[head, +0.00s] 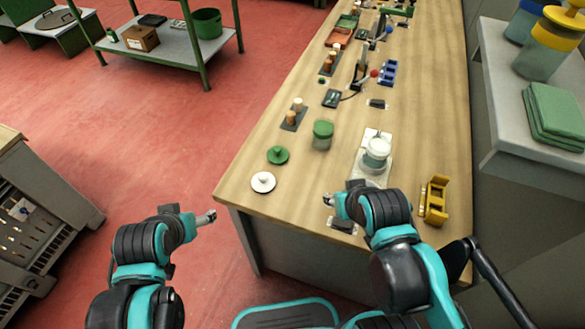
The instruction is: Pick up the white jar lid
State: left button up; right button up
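The white jar lid (263,182) lies flat, a disc with a small knob on top, near the left front corner of the wooden table (240,190). A similar green lid (278,155) lies just behind it. My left gripper (209,217) is off the table's left edge, lower left of the white lid and apart from it. My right gripper (328,200) is over the front part of the table, to the right of the white lid and apart from it. Both look empty, but their fingers are too small to show whether they are open.
A green-topped jar (323,130) stands behind the lids. A pale jar (377,151) stands on a light plate beyond my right gripper. A yellow holder (434,200) is at the right edge. Small wooden pegs (297,105) and tools fill the table farther back. Bare wood surrounds the lids.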

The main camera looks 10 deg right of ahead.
aim_at(262, 182)
jog(key=i+j+z, duration=0.15)
jog(key=j+z, duration=0.2)
jog(key=i+j+z, duration=0.1)
jog(key=j+z, duration=0.55)
jog(key=j, duration=0.15)
